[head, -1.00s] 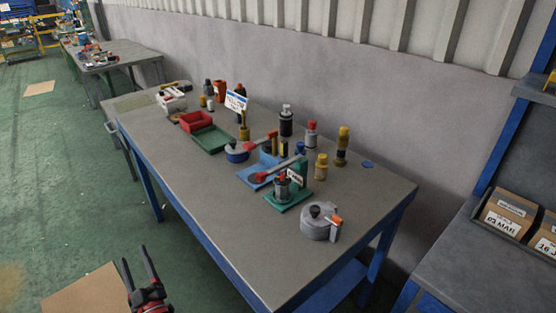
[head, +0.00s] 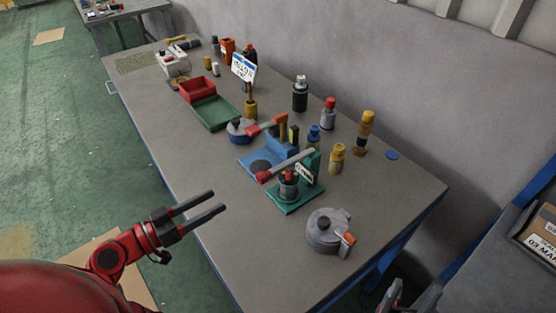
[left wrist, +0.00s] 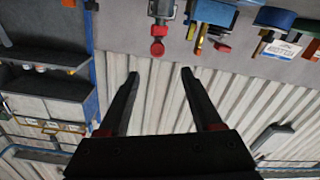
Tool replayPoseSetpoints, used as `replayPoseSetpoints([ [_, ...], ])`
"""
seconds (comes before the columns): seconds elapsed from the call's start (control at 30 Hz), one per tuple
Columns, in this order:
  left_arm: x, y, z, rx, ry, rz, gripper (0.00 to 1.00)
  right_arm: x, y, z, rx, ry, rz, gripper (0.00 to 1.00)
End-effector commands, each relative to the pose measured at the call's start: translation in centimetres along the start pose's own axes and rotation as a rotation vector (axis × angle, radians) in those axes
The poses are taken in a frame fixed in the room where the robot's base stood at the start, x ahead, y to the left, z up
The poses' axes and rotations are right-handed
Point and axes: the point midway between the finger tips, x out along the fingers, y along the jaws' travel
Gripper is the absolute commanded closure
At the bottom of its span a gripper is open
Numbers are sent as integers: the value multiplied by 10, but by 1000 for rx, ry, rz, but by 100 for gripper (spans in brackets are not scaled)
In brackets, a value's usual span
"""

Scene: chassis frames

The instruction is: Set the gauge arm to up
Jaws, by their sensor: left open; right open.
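Two lever stands stand mid-table. The green stand (head: 296,203) has a small unreadable white label, a grey arm (head: 291,163) with a red end running down-left from its post, and a red-topped cylinder below. The blue stand (head: 246,159) has an orange arm (head: 269,126) with a red end. I cannot tell which is the gauge arm. My left gripper (head: 219,202) is open and empty, left of the green stand and apart from it; its fingers also show in the left wrist view (left wrist: 160,74). My right gripper (head: 411,294) appears only partly at the bottom edge.
A grey round housing (head: 322,232) with an orange piece stands near the table's front. A green tray (head: 211,113), red bin (head: 197,90), sign (head: 243,67) and several bottles stand farther back. The table's left front strip is clear. A shelf with boxes (head: 538,240) is at right.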

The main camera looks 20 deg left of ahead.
Motion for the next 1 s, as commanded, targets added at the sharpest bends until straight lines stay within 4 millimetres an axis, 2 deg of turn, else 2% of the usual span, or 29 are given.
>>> replayPoseSetpoints([
  [0.17,15,5,0,10,-8,15,34,4,0,-1,0,0,0,34],
  [0.7,129,6,-1,1,-10,15,34,36,2,-6,0,0,0,34],
  [0.9,160,5,-1,5,-6,11,34,45,2,-8,0,0,0,34],
  [1.0,169,4,0,4,-7,10,34,46,2,-8,0,0,0,34],
])
